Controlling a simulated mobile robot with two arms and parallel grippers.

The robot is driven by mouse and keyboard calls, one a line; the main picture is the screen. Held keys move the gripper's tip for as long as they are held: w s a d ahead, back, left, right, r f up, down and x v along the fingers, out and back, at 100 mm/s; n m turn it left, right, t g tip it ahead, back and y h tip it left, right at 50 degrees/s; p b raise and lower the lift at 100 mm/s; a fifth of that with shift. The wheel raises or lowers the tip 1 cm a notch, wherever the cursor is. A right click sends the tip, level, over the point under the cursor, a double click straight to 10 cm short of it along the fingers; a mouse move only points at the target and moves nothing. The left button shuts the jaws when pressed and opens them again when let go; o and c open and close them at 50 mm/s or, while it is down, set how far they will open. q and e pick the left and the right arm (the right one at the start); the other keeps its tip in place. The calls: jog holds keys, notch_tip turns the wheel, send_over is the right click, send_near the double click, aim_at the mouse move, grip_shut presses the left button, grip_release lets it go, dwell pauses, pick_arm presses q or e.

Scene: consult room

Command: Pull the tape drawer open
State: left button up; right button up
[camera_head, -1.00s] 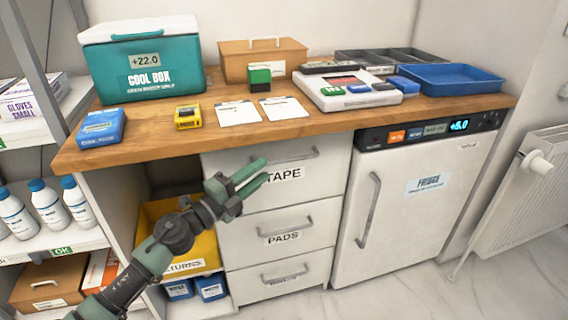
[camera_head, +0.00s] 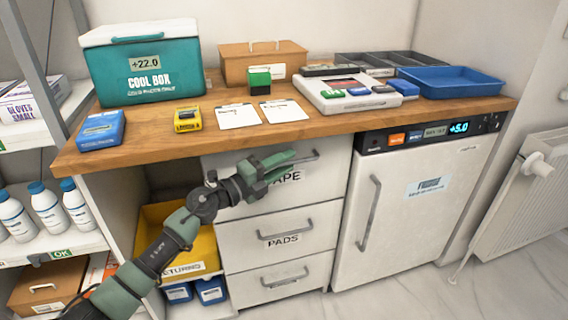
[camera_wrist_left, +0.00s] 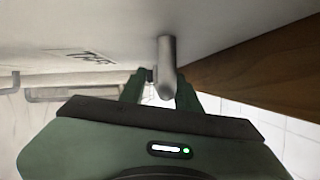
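The tape drawer (camera_head: 325,178) is the top white drawer under the wooden counter. Its front looks flush with the drawers below. Its grey bar handle (camera_head: 309,156) runs along the upper front, with the left part hidden behind my gripper. My left gripper (camera_head: 283,164) is at the handle's left part, and its hand covers the start of the TAPE label. In the left wrist view the handle (camera_wrist_left: 167,68) reaches between the two green fingers, which stand apart on either side of it with a gap showing. My right gripper is not in view.
The pads drawer (camera_head: 262,222) and another drawer (camera_head: 265,285) lie below. A white fridge (camera_head: 410,200) stands to the right, a yellow bin (camera_head: 150,225) to the left. The wooden counter (camera_head: 185,143) overhangs the drawer and carries a cool box, trays and papers.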

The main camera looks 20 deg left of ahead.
pick_arm(q)
grip_shut()
dwell(1.4)
